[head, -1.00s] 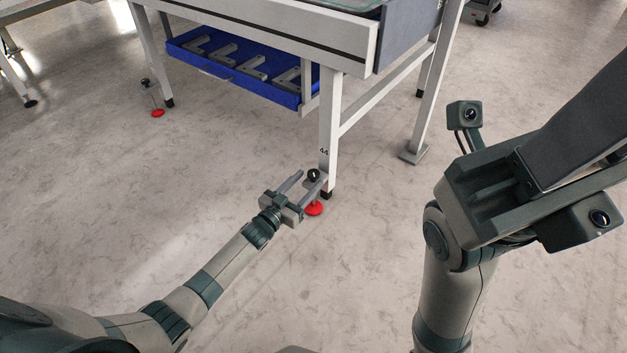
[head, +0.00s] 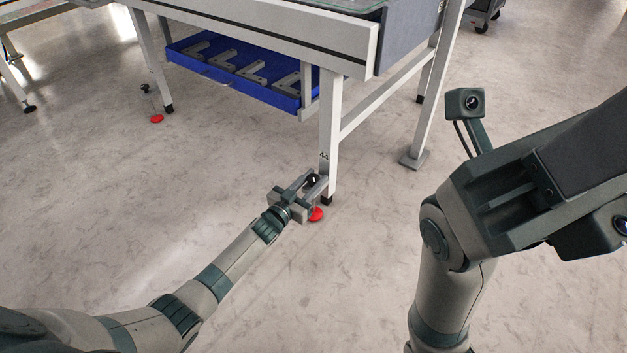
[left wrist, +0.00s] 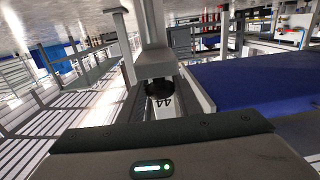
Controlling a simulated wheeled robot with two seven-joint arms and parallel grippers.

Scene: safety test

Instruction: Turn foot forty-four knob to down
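The foot forty-four knob (head: 313,179) is a small black knob low on the white table leg marked 44 (head: 323,156). A red foot disc (head: 316,214) lies on the floor below it. My left gripper (head: 317,178) reaches the knob from the lower left, with one finger on each side of it. The fingers look open, with the knob between them. In the left wrist view the black knob (left wrist: 160,88) sits between the fingers, with an upside-down 44 beside it. Contact cannot be told. My right arm is at the right; its gripper does not show.
The white table (head: 300,40) stands above the leg, with a blue tray (head: 235,83) of grey brackets under it. Another leg with a red foot disc (head: 157,118) is at the left. The floor in front is clear.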

